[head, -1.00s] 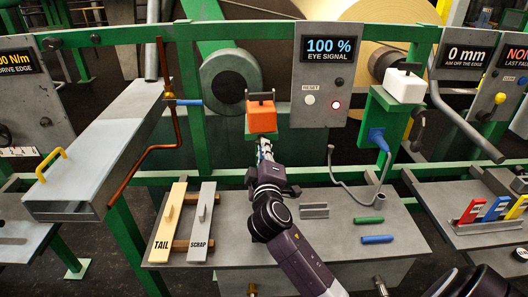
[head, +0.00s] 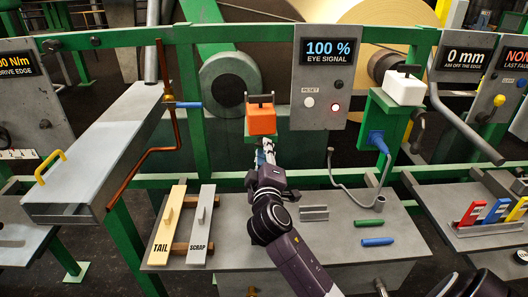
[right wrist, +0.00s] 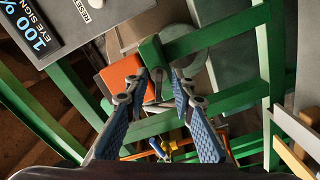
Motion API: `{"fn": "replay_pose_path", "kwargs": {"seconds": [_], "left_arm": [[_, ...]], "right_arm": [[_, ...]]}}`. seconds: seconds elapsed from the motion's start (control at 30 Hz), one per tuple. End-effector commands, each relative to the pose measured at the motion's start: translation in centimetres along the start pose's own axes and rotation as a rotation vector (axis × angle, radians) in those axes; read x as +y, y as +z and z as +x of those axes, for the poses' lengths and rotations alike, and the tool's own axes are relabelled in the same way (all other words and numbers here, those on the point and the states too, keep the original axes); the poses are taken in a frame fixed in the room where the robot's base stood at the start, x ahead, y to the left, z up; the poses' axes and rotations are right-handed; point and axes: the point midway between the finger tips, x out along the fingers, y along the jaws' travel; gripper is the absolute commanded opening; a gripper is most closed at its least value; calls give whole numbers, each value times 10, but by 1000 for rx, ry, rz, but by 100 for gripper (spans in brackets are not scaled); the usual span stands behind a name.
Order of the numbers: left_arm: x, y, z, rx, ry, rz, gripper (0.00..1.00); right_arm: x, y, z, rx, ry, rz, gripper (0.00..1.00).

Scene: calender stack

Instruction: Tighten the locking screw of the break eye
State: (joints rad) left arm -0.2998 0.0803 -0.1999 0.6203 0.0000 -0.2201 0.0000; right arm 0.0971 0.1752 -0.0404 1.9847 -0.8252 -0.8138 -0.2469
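The break eye is an orange box (head: 262,119) with a dark handle on top, mounted on a green bracket in the middle of the head view. In the right wrist view its orange side (right wrist: 118,74) lies left of the green bracket (right wrist: 153,54). A small grey lever-like part (right wrist: 158,88), possibly the locking screw, shows between the fingertips. My right gripper (head: 265,150) is just below the orange box. In the right wrist view my right gripper (right wrist: 160,82) has its fingers apart around that part; contact cannot be told.
A panel (head: 325,75) reads 100 % eye signal. A white box (head: 404,88) sits on a green post to the right. The grey table (head: 335,235) below holds TAIL and SCRAP boards (head: 167,228) and green and blue rods. Green rails run behind my right gripper.

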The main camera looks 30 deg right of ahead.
Motion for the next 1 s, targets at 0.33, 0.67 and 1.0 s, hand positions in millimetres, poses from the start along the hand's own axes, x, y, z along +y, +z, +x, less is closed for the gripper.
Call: {"fn": "replay_pose_path", "kwargs": {"seconds": [0.33, 0.67, 1.0], "left_arm": [[0, 1, 0, -1, 0, 0, 40], [0, 0, 0, 0, 0, 0, 40], [0, 0, 0, 0, 1, 0, 40]], "right_arm": [[-1, 0, -35, 1, -3, 2, 23], [-1, 1, -101, -2, -3, 1, 23], [0, 0, -120, -1, 0, 0, 23]]}}
